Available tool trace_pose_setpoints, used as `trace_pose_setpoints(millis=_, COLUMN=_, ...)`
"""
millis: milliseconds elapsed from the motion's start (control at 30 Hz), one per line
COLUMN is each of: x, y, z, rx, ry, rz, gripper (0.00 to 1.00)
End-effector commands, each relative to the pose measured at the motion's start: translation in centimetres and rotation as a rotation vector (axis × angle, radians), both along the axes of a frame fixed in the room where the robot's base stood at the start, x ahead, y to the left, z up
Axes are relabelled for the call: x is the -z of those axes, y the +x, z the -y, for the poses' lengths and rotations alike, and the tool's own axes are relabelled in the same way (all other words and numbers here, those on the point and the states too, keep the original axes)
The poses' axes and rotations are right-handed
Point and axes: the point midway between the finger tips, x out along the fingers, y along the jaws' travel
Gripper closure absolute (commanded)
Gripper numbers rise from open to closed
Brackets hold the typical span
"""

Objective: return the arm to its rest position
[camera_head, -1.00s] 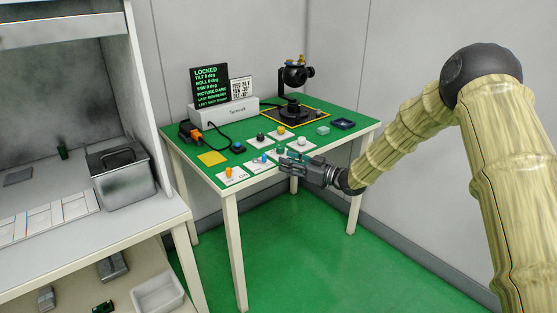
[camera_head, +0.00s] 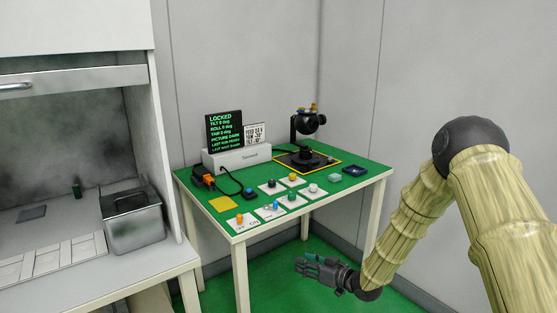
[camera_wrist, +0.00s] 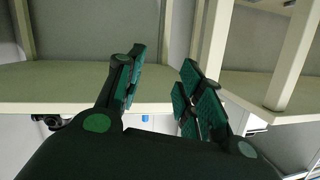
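My gripper (camera_head: 300,266) hangs in front of the green-topped table (camera_head: 335,208), below the level of its top and apart from it. In the wrist view the two green-padded fingers of my gripper (camera_wrist: 163,72) stand apart with nothing between them. My bamboo-like arm reaches down to it from the right side of the head view. The gimbal camera (camera_head: 308,125) stands upright on its dark base at the back of the table. The display (camera_head: 224,132) reads "LOCKED" in green.
Several knobs and buttons, among them an orange one (camera_head: 239,218), line the table's front. A grey bin (camera_head: 133,220) stands on the bench at left. A pale table leg (camera_wrist: 291,62) and edge (camera_wrist: 60,82) lie close ahead in the wrist view. Green floor is open below my gripper.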

Motion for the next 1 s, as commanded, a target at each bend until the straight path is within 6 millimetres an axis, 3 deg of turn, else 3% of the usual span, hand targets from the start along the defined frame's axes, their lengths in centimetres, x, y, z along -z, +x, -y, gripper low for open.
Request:
trace_pose_setpoints(millis=33, x=2.6, y=-2.0, z=0.2, rx=0.029, ry=-0.017, rz=-0.061, gripper=0.63)
trace_pose_setpoints(millis=200, x=9.9, y=-8.5, z=1.3, rx=0.130, ry=-0.080, rz=-0.249, gripper=0.63)
trace_pose_setpoints(millis=367, x=15.7, y=-15.6, z=2.8, rx=0.214, ry=-0.156, rz=-0.424, gripper=0.63)
trace_pose_setpoints(millis=500, x=19.7, y=-22.4, z=4.3, rx=0.281, ry=-0.231, rz=-0.575, gripper=0.63)
trace_pose_setpoints(millis=733, x=23.9, y=-34.7, z=7.3, rx=0.378, ry=-0.370, rz=-0.824, gripper=0.63)
trace_pose_setpoints(millis=900, x=25.0, y=-42.7, z=9.4, rx=0.434, ry=-0.467, rz=-0.979, gripper=0.63)
trace_pose_setpoints(millis=1000, x=25.0, y=-46.5, z=10.4, rx=0.458, ry=-0.513, rz=-1.051, gripper=0.63)
